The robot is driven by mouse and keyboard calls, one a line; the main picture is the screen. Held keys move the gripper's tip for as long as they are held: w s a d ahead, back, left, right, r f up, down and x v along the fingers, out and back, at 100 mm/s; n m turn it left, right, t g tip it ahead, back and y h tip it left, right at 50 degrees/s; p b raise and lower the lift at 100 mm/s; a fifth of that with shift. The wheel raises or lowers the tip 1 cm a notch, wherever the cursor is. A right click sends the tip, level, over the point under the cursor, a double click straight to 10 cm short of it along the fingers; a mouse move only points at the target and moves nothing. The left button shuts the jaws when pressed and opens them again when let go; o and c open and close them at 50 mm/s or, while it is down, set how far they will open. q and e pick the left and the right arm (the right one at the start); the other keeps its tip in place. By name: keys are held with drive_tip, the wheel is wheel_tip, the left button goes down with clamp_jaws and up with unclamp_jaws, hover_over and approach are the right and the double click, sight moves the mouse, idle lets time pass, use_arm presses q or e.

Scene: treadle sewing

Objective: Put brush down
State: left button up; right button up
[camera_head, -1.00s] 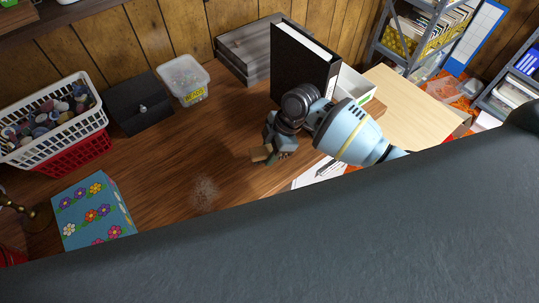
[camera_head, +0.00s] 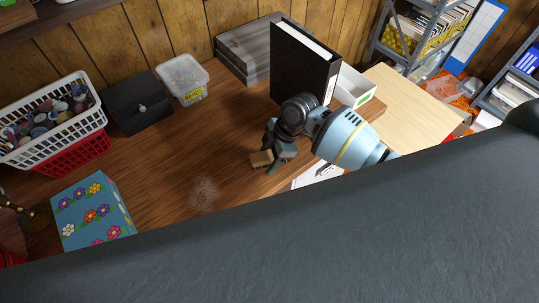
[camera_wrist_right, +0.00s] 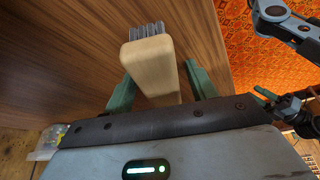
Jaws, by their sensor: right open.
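The brush has a pale wooden body and grey bristles. In the head view the brush (camera_head: 261,159) is at the brown wooden table, right of a pale dusty patch. In the right wrist view the brush (camera_wrist_right: 150,62) lies between the green fingers, with a gap visible on both sides. My right gripper (camera_head: 274,157) is open around it, low over the table. Whether the brush fully rests on the table is hard to tell. My left gripper (camera_wrist_right: 268,98) appears small at the right of the wrist view; its opening is unclear.
A black binder (camera_head: 302,65) stands just behind my right arm, beside a white box (camera_head: 354,86). White papers (camera_head: 318,172) lie to the right. A flowered box (camera_head: 92,210), a black box (camera_head: 138,102) and a bead tub (camera_head: 184,78) stand left. The table's middle is clear.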

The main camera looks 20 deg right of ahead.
drive_tip(key=shift+r, duration=0.35)
use_arm(q)
drive_tip(key=shift+w+r+p, duration=0.55)
drive_tip(key=shift+r, duration=0.05)
use_arm(e)
drive_tip(key=v, duration=1.1)
drive_tip(key=shift+r, duration=0.3)
use_arm(q)
drive_tip(key=shift+r, duration=0.1)
use_arm(e)
drive_tip(key=shift+d, duration=0.1)
use_arm(q)
drive_tip(key=shift+w+t, duration=0.1)
drive_tip(key=shift+t, duration=0.2)
